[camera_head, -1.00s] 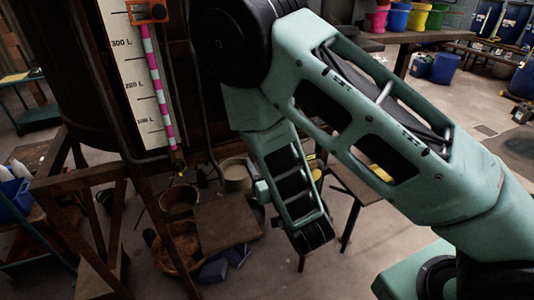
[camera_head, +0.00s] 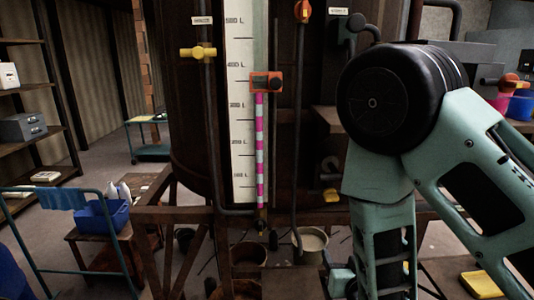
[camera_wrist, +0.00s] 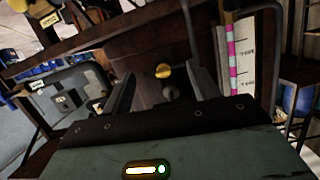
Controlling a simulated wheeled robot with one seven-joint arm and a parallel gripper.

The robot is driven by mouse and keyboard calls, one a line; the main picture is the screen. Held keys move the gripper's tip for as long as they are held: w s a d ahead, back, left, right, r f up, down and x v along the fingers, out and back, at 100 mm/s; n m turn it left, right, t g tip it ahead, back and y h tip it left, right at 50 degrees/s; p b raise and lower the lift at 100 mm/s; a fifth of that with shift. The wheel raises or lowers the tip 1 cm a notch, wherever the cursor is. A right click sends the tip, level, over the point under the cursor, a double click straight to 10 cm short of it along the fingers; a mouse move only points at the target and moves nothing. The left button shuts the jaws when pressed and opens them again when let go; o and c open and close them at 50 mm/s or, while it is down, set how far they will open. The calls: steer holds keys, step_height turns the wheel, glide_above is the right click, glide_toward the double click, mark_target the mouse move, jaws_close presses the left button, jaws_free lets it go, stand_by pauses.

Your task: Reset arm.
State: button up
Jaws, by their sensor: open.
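My green arm with a black round elbow joint fills the right side of the head view. Its forearm hangs downward and runs out at the bottom edge, so my gripper is not seen there. In the wrist view my gripper (camera_wrist: 165,92) has its two dark jaws apart, with no object seen held between them. A yellow knob (camera_wrist: 163,71) shows beyond the gap; its distance is unclear. The large dark vat (camera_head: 190,120) stands behind the arm in the head view, with a white level scale (camera_head: 240,100) and a pink-striped gauge tube (camera_head: 260,150). The scale also shows in the wrist view (camera_wrist: 246,60).
A yellow valve (camera_head: 198,53) and an orange slider (camera_head: 266,82) sit on the vat's front. Buckets (camera_head: 311,244) stand beneath it. A blue bin (camera_head: 102,216) is at left, near a blue cart frame (camera_head: 40,245). Shelves line the left wall. Open floor lies behind the cart.

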steer(key=s+a+f+n+g+y+b, duration=0.3)
steer(key=s+a+f+g+y+b, duration=0.1)
steer(key=s+a+f+g+b, duration=0.4)
steer(key=s+d+n+g+h+b, duration=0.1)
steer(key=s+n+g+b, duration=0.1)
steer(key=s, duration=0.6)
steer(key=s+d+r+n+g+h+b, duration=0.1)
steer(key=s+d+n+g+h+b, duration=0.1)
steer(key=s+g+b, duration=0.3)
steer(key=s+n+b, duration=0.1)
steer(key=s, duration=0.3)
steer(key=shift+d+n, duration=0.25)
steer(key=shift+n, duration=0.05)
